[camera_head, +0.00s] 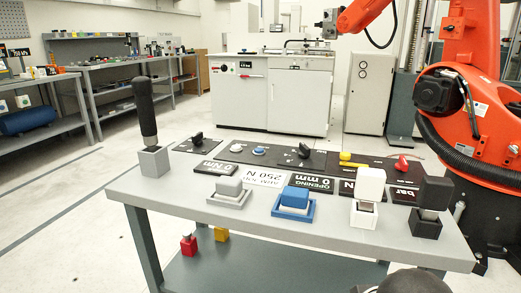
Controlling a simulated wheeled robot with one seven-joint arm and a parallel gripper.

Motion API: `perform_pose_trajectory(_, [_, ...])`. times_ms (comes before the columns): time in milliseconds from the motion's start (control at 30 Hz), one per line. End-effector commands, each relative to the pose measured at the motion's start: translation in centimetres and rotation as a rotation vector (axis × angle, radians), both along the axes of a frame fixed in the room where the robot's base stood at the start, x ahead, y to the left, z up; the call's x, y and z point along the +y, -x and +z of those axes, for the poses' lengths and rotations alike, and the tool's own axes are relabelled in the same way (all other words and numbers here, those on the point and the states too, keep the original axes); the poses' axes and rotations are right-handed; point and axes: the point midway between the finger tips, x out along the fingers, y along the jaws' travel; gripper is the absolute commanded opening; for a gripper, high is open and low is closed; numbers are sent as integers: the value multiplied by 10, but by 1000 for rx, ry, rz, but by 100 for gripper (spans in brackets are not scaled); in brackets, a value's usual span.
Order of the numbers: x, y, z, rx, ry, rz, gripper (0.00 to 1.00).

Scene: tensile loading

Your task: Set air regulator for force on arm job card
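A white card (265,177) on the grey bench carries upside-down text that seems to include "250 N". A dark plate with the word "bar" (405,194) lies at the right, its number hidden or too small to read. Behind it a red knob (403,165) sits on a black panel; I cannot tell whether it is the air regulator. Other dark plates read "OPENING 0 mm" (311,183) and "N" (347,188), the latter partly covered by a white block. My gripper is not in view. A dark rounded shape, perhaps my arm, shows at the bottom right edge.
The bench (300,232) holds a black upright handle (145,112), a grey block (229,187), a blue block (294,198), a white block (370,184) and a black block (435,194). A yellow knob (347,157) is behind. A large orange robot arm (462,115) stands right.

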Motion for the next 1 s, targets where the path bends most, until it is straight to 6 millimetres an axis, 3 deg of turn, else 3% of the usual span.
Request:
perform_pose_trajectory(300, [0,0,0,0,0,0,36])
perform_pose_trajectory(600, [0,0,0,0,0,0,0])
perform_pose_trajectory(1000, [0,0,0,0,0,0,0])
